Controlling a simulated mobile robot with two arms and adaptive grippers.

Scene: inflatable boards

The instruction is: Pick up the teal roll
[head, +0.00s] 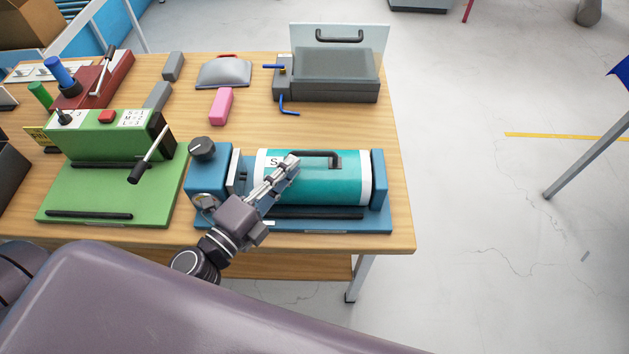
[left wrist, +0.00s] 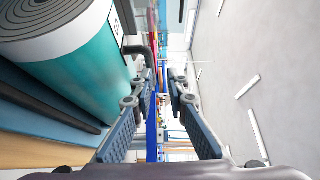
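The teal roll (head: 330,185) has white end bands and lies on its side in a blue stand (head: 380,180) at the table's front right. A black handle (head: 325,155) shows at its top. My left gripper (head: 290,164) is over the roll's left part in the head view, its tips near the handle, hiding some of the label. In the left wrist view the roll (left wrist: 100,75) is left of the fingers, and the open fingers (left wrist: 157,90) have nothing between them. The dark handle (left wrist: 136,50) shows beyond the left fingertip. My right gripper is not in view.
A green machine (head: 110,150) with a lever stands left of the blue stand. Behind are a pink block (head: 221,106), a grey dome-like piece (head: 224,74) and a grey case (head: 325,75). The wooden table (head: 400,220) ends just right of the stand; open floor lies beyond.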

